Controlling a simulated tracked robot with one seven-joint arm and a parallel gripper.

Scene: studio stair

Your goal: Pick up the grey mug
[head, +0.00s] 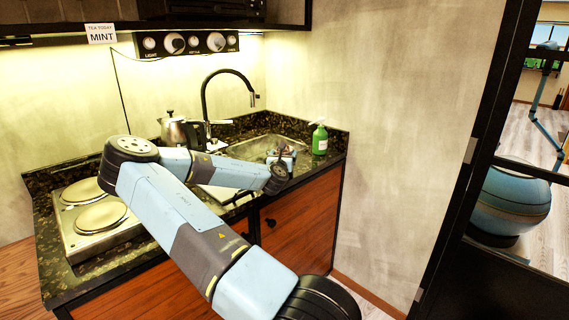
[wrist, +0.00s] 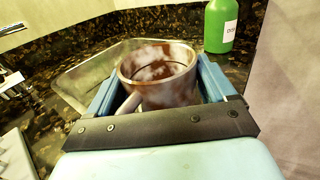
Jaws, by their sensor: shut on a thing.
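The grey mug (wrist: 160,88) is between the two blue fingers of my gripper (wrist: 157,78) in the wrist view. Its open rim faces up toward the camera, and its handle shows at the lower left. Blotchy brown and pale patches cover its surface. My gripper is shut on the mug, with a finger at either side. In the head view my gripper (head: 281,158) is over the front right part of the sink. The mug is small and hard to make out there. The wrist view does not show clearly whether the mug's base touches anything.
The metal sink (head: 250,148) is set in the dark speckled counter. A green spray bottle (head: 320,139) stands right of my gripper, also close in the wrist view (wrist: 220,27). A kettle (head: 175,130), black tap (head: 206,95) and two-plate hob (head: 98,216) are to the left.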

